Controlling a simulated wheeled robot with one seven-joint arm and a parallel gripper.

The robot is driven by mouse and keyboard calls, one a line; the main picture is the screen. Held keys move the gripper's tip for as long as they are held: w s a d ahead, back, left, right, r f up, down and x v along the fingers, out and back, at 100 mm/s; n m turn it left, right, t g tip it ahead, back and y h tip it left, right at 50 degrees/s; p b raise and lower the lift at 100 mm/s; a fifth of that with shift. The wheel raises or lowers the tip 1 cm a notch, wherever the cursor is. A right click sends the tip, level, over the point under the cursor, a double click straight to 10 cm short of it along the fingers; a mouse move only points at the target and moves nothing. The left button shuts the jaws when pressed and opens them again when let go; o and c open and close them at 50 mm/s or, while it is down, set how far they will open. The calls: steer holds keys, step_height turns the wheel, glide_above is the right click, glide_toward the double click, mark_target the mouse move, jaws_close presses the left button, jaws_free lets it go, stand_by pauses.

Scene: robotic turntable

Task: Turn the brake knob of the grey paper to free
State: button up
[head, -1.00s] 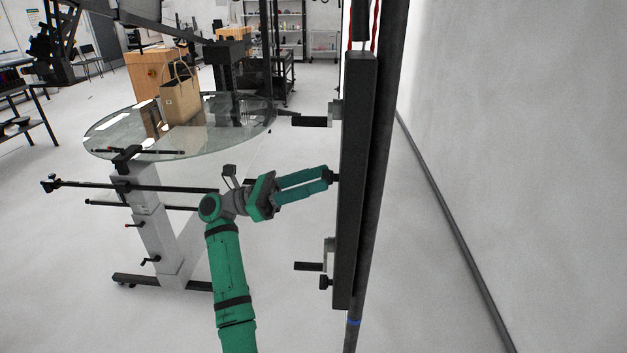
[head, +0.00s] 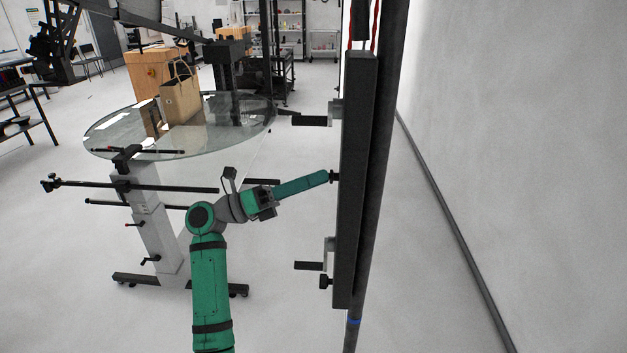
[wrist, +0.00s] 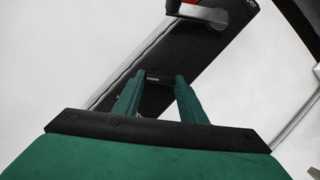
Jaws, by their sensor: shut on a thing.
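A dark upright panel (head: 357,200) carries two crank handles, an upper one (head: 312,120) and a lower one (head: 310,266). A small black knob (head: 326,282) sits just below the lower crank. Another small black knob (head: 334,176) sticks out of the panel's left side between the cranks. My green gripper (head: 326,177) is shut on this middle knob, its fingers seen edge-on in the head view. In the wrist view the knob (wrist: 158,78) lies between the fingertips, against the panel. Most of it is hidden. I cannot read which paper it belongs to.
A round glass table (head: 225,125) with a paper bag (head: 182,100) stands behind my arm on the left. A grey stand (head: 155,230) with long dark bars is nearer. A white wall (head: 530,150) is on the right. Open floor lies between stand and panel.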

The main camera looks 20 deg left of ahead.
steer(key=n+y, duration=0.1)
steer(key=n, duration=0.3)
steer(key=n+y, duration=0.2)
steer(key=n, duration=0.1)
steer(key=n+y, duration=0.1)
steer(key=n, duration=0.3)
steer(key=shift+s+r+n+t+y, duration=0.2)
steer(key=shift+r+n+t+y, duration=0.1)
steer(key=shift+r+y, duration=0.1)
steer(key=shift+n, duration=0.3)
steer(key=o, duration=1.1)
steer(key=shift+c, duration=0.2)
steer(key=v, duration=1)
steer(key=shift+s+a, duration=0.25)
steer(key=shift+a, duration=0.05)
steer(key=shift+w, duration=0.1)
